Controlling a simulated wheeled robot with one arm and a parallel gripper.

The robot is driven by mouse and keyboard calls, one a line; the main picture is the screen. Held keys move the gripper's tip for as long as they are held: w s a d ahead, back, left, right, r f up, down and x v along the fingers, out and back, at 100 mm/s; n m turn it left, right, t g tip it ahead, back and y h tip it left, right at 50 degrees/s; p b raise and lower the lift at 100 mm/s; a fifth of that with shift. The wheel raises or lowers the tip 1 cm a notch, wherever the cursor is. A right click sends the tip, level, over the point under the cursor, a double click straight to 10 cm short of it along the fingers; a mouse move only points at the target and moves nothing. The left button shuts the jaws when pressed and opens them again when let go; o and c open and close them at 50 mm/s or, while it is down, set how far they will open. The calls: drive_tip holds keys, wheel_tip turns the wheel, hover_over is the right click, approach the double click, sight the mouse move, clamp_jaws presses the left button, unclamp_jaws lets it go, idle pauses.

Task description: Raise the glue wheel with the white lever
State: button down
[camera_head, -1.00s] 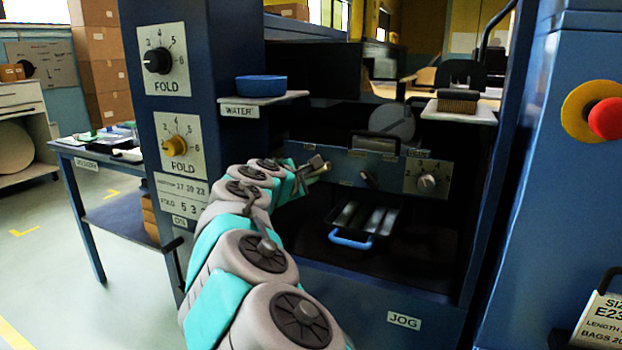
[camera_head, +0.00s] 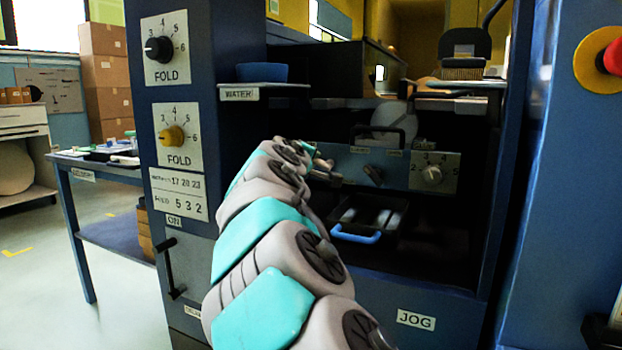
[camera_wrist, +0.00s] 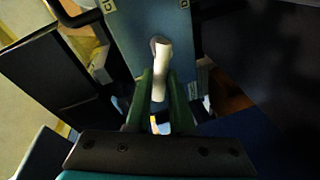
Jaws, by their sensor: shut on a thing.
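The white lever (camera_wrist: 161,62) sticks out from a blue-grey panel in the wrist view. My gripper (camera_wrist: 161,90) has its two green fingers on either side of the lever and is shut on it. In the head view my gripper (camera_head: 322,168) is at the left end of the blue-grey panel (camera_head: 340,157), mostly hidden behind my arm, and the lever cannot be made out. A pale round disc (camera_head: 394,118), possibly the glue wheel, stands behind the panel's dark handle; its lower part is hidden.
The panel carries a dial (camera_head: 432,175) on its right. Below is a tray with a blue handle (camera_head: 355,237). A shelf with a blue bowl (camera_head: 262,73) juts out at upper left, and a shelf with a brush (camera_head: 463,73) at upper right. Machine columns flank the opening.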

drive_tip(key=shift+d+r+m+t+b, duration=0.1)
drive_tip(key=shift+r+m+t+b, duration=0.05)
drive_tip(key=shift+m+b, duration=0.55)
drive_tip(key=shift+d+r+m+t+b, duration=0.1)
drive_tip(key=shift+m+t+b, duration=0.05)
drive_tip(key=shift+m+b, duration=0.5)
drive_tip(key=shift+r, duration=0.15)
drive_tip(key=c, duration=0.8)
unclamp_jaws()
drive_tip(key=shift+s, duration=0.1)
drive_tip(key=s+a, duration=0.1)
drive_tip(key=s, duration=0.6)
drive_tip(key=shift+s+r, duration=0.3)
drive_tip(key=shift+s, duration=0.05)
